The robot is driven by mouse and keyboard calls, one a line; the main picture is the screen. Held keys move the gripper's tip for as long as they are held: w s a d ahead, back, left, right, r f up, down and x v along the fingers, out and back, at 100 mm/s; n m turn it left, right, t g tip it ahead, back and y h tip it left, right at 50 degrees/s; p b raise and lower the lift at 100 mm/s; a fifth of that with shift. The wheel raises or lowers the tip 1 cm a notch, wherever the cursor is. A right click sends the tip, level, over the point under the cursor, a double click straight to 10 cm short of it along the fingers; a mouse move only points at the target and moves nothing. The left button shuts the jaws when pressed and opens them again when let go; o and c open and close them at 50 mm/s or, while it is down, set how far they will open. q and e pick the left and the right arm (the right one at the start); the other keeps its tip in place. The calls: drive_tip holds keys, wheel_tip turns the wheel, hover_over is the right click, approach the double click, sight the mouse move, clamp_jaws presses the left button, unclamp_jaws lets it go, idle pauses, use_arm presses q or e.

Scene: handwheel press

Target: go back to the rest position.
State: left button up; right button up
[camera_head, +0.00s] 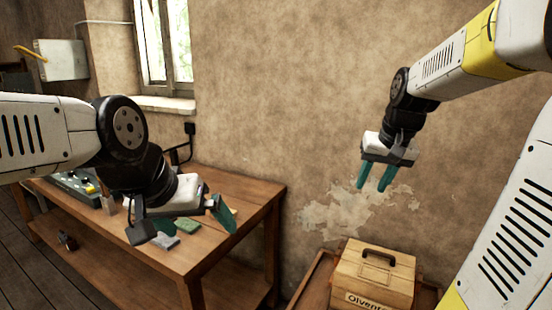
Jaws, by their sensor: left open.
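My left gripper (192,226) hangs over the wooden workbench (258,205), near its front right part. Its two teal fingers are spread wide apart with nothing seen between them. A green block (189,226) and a grey block (166,242) lie on the bench close behind and below it in the picture. My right gripper (372,187) is raised in front of the bare wall, pointing down. Its two teal fingers are a little apart, with a narrow empty gap between them.
A wooden box with a black handle (375,275) stands at the lower right. A grey device (75,188) sits at the bench's left, partly hidden by my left arm. A window (165,45) and a wall box (62,60) are behind. Air around my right gripper is clear.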

drive_tip(key=s+a+n, duration=0.1)
drive_tip(key=s+a, duration=0.3)
drive_tip(key=s, duration=0.4)
drive_tip(key=s+a+n+t+y, duration=0.1)
drive_tip(key=s+a, duration=0.4)
drive_tip(key=s, duration=0.3)
drive_tip(key=shift+s+f+t, duration=0.3)
drive_tip(key=shift+s, duration=0.05)
